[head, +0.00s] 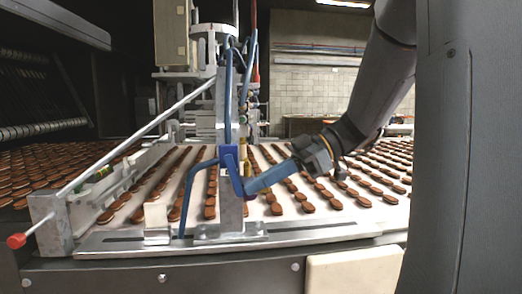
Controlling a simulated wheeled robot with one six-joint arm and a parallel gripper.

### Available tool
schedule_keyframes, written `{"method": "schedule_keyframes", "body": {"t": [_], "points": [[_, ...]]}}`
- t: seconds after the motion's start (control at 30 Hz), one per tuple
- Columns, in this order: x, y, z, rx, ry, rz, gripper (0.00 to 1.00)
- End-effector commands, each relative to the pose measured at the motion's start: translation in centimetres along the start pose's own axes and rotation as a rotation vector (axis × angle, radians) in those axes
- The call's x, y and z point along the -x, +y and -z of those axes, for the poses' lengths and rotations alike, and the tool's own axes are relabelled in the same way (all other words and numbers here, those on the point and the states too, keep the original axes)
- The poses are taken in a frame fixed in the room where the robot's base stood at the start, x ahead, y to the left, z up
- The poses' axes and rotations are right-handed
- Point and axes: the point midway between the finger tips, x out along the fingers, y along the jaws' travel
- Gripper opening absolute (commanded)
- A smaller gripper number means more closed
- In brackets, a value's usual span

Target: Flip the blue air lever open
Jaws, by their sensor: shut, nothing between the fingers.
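The blue air valve (229,154) is mounted on an upright metal post near the middle of the head view. Its dark blue lever (236,180) hangs downward and slightly right from the valve body. My gripper (249,187) comes in from the right on my dark arm, its slim blue end pointing left and down. The gripper is shut and holds nothing. Its tip is right beside the lever's lower end; I cannot tell whether they touch. The tip and lever overlap closely in the picture.
Blue air hoses (188,200) run from the valve. Rows of brown biscuits (300,196) lie on the white conveyor (392,215) behind the post. A dark panel fills the right side.

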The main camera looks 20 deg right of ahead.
Motion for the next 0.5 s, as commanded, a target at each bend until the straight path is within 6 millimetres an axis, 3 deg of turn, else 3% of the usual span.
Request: {"method": "schedule_keyframes", "body": {"t": [0.5], "points": [[-1.35, 0.01, -0.41, 0.000, -0.001, 0.000, 0.00]]}}
